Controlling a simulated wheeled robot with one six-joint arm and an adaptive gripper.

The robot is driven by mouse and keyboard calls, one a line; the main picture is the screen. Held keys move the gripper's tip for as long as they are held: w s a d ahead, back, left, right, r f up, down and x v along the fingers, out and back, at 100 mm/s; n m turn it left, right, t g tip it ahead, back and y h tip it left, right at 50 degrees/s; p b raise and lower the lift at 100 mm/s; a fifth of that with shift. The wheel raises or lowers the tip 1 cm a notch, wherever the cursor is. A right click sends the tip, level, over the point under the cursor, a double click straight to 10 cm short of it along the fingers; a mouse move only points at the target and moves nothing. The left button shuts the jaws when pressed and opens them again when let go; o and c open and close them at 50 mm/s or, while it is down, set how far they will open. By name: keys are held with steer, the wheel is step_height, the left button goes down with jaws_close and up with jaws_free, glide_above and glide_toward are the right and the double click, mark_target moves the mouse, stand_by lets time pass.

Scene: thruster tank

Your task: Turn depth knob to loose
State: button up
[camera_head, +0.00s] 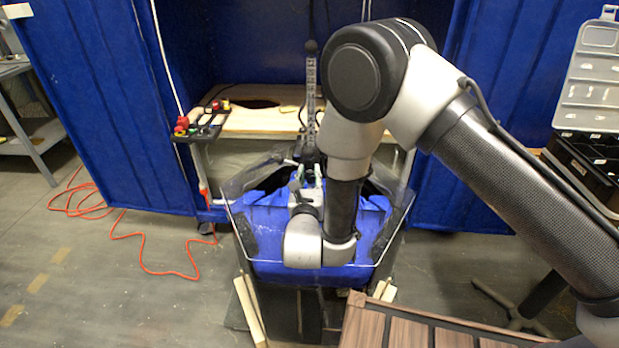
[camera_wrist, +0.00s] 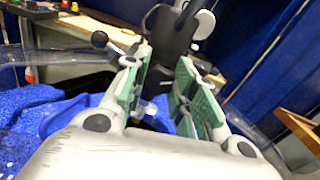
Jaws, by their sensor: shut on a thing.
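The black thruster mount (camera_head: 309,146) stands upright at the far side of the tank, with a perforated metal column (camera_head: 311,90) rising from it. In the wrist view, the dark mount (camera_wrist: 172,40) is just beyond my gripper (camera_wrist: 166,62). The two green-padded fingers sit either side of a small dark part of the mount, apparently the depth knob, which the fingers mostly hide. In the head view my gripper (camera_head: 309,173) points away at the mount's lower front. The knob's setting cannot be read.
The clear-walled tank (camera_head: 236,240) with blue lining (camera_head: 300,270) lies under my wrist. A wooden bench (camera_head: 260,121) with red and black items stands behind. Blue curtains (camera_head: 105,100) flank it. An orange cord (camera_head: 145,255) lies on the left floor, otherwise open.

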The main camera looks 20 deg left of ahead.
mark_target(310, 146)
steer(key=o, duration=1)
steer(key=shift+o, duration=0.2)
step_height(310, 146, up, 10)
steer(key=shift+s, duration=0.15)
